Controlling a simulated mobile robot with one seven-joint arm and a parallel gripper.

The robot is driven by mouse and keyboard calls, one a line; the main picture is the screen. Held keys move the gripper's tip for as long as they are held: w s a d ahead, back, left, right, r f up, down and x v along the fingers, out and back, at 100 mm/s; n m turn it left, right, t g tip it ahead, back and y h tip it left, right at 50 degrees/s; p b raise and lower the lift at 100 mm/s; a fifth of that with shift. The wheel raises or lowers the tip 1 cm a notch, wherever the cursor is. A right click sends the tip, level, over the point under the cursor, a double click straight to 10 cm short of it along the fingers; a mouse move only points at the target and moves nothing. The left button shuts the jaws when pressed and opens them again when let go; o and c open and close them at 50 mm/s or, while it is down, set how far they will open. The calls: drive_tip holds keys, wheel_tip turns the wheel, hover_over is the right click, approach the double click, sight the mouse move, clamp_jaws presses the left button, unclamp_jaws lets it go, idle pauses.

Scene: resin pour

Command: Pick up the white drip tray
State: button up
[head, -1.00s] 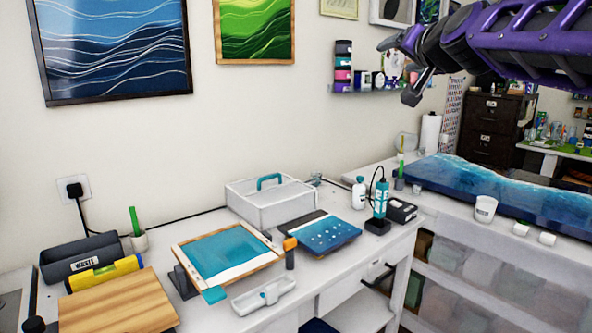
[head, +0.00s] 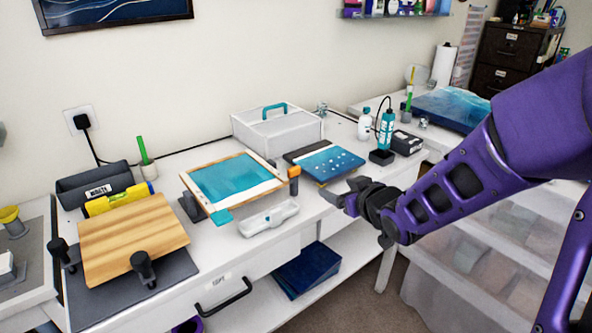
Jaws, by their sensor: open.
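The white drip tray (head: 268,219) is a small, long, shallow tray with a teal spot inside. It lies on the white workbench (head: 222,262) near its front edge, just in front of the tilted teal and white panel. My gripper (head: 350,212) is open and empty. In the picture it is to the right of the tray, apart from it, and by the bench's front edge. Its height above the bench is hard to tell.
The teal panel (head: 232,180) leans behind the tray, with an orange-topped clamp (head: 294,180) at its right. A dark blue panel (head: 325,160) lies behind my gripper. A white box (head: 278,130) stands at the back. A wooden board (head: 130,238) is at left.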

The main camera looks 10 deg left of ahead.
wheel_tip(320, 180, down, 3)
drive_tip(key=s+a+g, duration=0.1)
drive_tip(key=s, duration=0.1)
drive_tip(key=n+g+y, duration=0.2)
drive_tip(key=y, duration=0.1)
approach(277, 212)
drive_tip(key=shift+t, duration=0.3)
drive_tip(key=b+x, duration=0.1)
drive_tip(key=x, duration=0.4)
drive_tip(key=b+x, duration=0.1)
drive_tip(key=x, duration=0.5)
drive_tip(key=shift+s+a+f, duration=0.1)
drive_tip(key=shift+a+f, duration=0.05)
drive_tip(key=shift+f, duration=0.1)
clamp_jaws()
